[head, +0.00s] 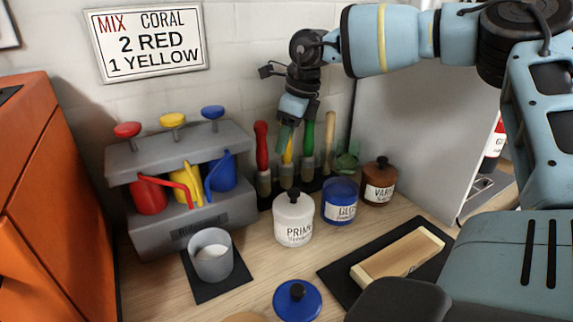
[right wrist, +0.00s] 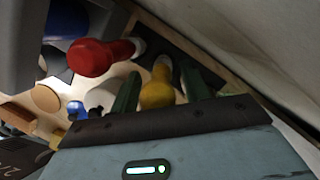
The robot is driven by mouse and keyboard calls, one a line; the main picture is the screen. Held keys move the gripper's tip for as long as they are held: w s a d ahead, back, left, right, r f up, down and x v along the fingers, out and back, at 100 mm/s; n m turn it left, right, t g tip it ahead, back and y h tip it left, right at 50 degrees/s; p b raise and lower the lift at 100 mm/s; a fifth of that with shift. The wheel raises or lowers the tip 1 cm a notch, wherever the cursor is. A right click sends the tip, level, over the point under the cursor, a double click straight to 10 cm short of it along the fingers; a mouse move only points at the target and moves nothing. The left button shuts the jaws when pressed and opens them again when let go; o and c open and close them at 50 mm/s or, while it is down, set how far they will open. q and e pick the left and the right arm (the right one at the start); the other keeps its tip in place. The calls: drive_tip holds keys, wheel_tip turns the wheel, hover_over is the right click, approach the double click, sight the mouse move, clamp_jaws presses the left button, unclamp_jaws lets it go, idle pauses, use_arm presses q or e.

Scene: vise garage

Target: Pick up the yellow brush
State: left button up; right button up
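The yellow brush (head: 287,160) stands upright in the row of brushes, between the red-handled brush (head: 262,150) and the green-handled brush (head: 308,145). Its upper handle is partly hidden by my right gripper (head: 285,136) in the head view. In the right wrist view the rounded yellow handle end (right wrist: 158,90) lies between the two dark green fingers of my right gripper (right wrist: 160,92), with gaps beside it. The fingers are open and point down at the handle. The red handle (right wrist: 95,57) is just left of them. My left gripper is not in view.
A wooden-handled brush (head: 329,140) stands right of the green one. White (head: 294,218), blue (head: 339,203) and brown (head: 379,183) jars stand in front. A grey paint dispenser (head: 185,230) is left, and the wall is close behind.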

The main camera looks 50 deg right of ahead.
drive_tip(key=c, duration=0.9)
drive_tip(key=shift+r, duration=0.15)
drive_tip(key=shift+s+r, duration=0.15)
drive_tip(key=shift+r, duration=0.4)
drive_tip(key=v, duration=0.3)
drive_tip(key=a+v, duration=0.1)
drive_tip(key=v, duration=0.1)
drive_tip(key=shift+w+r+b, duration=0.25)
drive_tip(key=shift+r+b, duration=0.05)
drive_tip(key=shift+r, duration=0.2)
drive_tip(key=s+a, duration=0.2)
drive_tip(key=s, duration=0.4)
drive_tip(key=s+a+b, duration=0.1)
drive_tip(key=s, duration=0.5)
drive_tip(key=s+a, duration=0.2)
drive_tip(key=s, duration=0.4)
drive_tip(key=shift+s+a+b, duration=0.1)
drive_tip(key=shift+a+b, duration=0.2)
drive_tip(key=shift+b, duration=0.1)
